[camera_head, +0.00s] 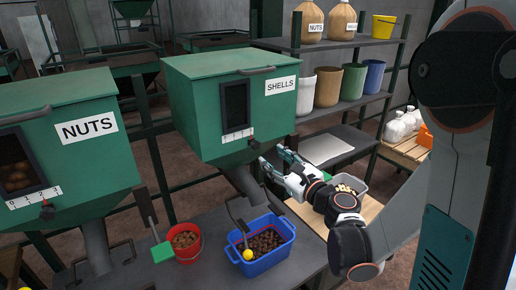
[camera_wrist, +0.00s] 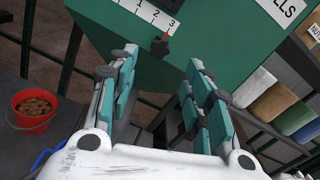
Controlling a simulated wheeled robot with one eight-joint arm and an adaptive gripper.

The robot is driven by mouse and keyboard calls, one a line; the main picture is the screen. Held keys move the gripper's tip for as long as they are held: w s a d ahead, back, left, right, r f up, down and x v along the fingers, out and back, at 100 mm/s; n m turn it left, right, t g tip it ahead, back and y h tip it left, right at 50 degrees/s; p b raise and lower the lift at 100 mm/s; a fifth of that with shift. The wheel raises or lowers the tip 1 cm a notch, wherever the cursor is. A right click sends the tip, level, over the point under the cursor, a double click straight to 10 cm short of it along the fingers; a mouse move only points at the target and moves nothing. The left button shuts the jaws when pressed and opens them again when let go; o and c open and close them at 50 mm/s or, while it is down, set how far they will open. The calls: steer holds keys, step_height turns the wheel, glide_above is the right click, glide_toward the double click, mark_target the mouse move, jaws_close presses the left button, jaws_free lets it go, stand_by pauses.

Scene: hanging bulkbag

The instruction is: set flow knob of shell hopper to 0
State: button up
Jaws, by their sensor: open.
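The green shell hopper (camera_head: 225,105), labelled SHELLS, hangs at the centre of the head view. Its dark flow knob (camera_head: 253,144) sits at the right end of the white scale below the window. In the wrist view, the knob (camera_wrist: 158,47) has a red pointer near the 3 on the scale (camera_wrist: 150,14). My gripper (camera_head: 273,157) is open and empty, just right of and below the knob. In the wrist view, my gripper's fingers (camera_wrist: 163,66) stand apart, with the knob seen beyond the gap near the left finger. I see no contact with the knob.
The nuts hopper (camera_head: 70,140) hangs at left with its own knob (camera_head: 47,212). Below are a red bucket (camera_head: 187,254), a blue bin (camera_head: 265,262) of shells with a yellow ball, and a green scoop (camera_head: 162,251). Shelves (camera_head: 345,99) with bins stand behind my arm.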

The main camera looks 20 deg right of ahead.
mark_target(257, 146)
steer(key=b+x, duration=0.1)
steer(key=x, duration=0.8)
steer(key=shift+w, duration=0.1)
